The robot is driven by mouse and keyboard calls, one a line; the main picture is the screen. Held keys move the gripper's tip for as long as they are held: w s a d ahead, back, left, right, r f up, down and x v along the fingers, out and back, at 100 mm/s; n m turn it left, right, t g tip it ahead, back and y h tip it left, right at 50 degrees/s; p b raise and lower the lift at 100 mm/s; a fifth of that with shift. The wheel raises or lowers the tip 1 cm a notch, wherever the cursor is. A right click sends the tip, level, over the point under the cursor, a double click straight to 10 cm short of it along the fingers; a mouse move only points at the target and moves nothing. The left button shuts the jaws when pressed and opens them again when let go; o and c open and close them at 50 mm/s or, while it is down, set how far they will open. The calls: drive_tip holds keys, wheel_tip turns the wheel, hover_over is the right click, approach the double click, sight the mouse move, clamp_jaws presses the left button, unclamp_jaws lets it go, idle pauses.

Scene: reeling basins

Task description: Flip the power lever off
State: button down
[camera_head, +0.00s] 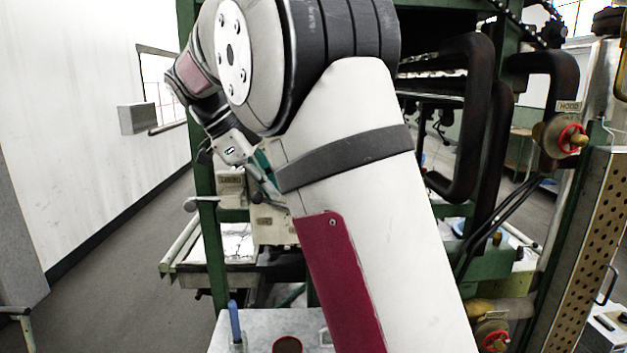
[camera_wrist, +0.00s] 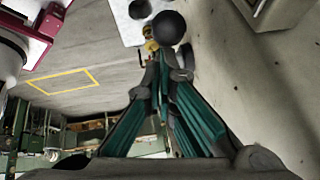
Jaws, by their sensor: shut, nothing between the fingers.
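My gripper (camera_wrist: 165,75) is shut and empty in the wrist view, its teal-padded fingers together. A dark ball knob (camera_wrist: 169,27) shows just beyond the fingertips. It may be the power lever's end, but its shaft is hidden and I cannot tell whether the fingers touch it. In the head view my gripper (camera_head: 264,172) points down beside pale labelled boxes (camera_head: 230,184) on the green frame, partly hidden by my arm. A short grey lever with a round knob (camera_head: 191,204) sticks out left, below the upper box. I cannot tell whether both views show the same knob.
A blue-handled lever (camera_head: 234,320) stands on a pale surface at the bottom. The green machine frame (camera_head: 207,240) is close to my arm. Black pipes and red-wheeled valves (camera_head: 573,138) are on the right. The floor (camera_head: 125,245) on the left is clear.

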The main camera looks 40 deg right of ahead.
drive_tip(key=shift+w+a+f+b, duration=0.35)
drive_tip(key=shift+a+f, duration=0.25)
drive_tip(key=shift+f, duration=0.3)
drive_tip(key=shift+w+f, duration=0.1)
